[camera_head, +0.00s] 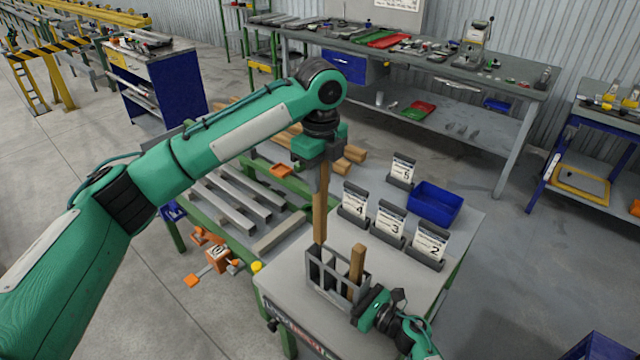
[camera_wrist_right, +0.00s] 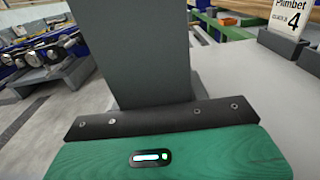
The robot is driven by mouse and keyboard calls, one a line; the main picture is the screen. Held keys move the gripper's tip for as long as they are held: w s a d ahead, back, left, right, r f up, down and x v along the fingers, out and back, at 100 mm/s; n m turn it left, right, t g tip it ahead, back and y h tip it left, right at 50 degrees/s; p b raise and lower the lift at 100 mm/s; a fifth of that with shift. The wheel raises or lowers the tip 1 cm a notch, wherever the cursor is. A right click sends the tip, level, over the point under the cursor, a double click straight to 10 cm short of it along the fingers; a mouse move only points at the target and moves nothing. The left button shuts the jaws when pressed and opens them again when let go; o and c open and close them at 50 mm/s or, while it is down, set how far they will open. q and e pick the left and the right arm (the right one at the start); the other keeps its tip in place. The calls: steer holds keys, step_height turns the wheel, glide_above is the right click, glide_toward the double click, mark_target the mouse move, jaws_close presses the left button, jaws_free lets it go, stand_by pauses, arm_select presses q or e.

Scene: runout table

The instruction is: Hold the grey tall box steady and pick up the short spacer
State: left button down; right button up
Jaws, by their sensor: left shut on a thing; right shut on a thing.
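The grey tall box (camera_head: 362,287) stands on the light table, an open-topped holder with slotted sides. My right gripper (camera_head: 360,306) is shut on its near right side; in the right wrist view a grey wall (camera_wrist_right: 145,50) of it rises from the jaw. My left gripper (camera_head: 320,158) is above the box, shut on the upper end of a wooden spacer (camera_head: 320,207). That spacer hangs upright, its lower end at the box's back left; whether it is still inside is unclear. Another wooden spacer (camera_head: 357,262) stands in the box's right part, beside dark pieces (camera_head: 316,264).
Label stands numbered 2 (camera_head: 430,243), 3 (camera_head: 390,226), 4 (camera_head: 354,204) and 5 (camera_head: 401,171) stand behind and right of the box. The table's right front is clear.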

steer(key=o, duration=1.2)
steer(key=shift+c, duration=0.2)
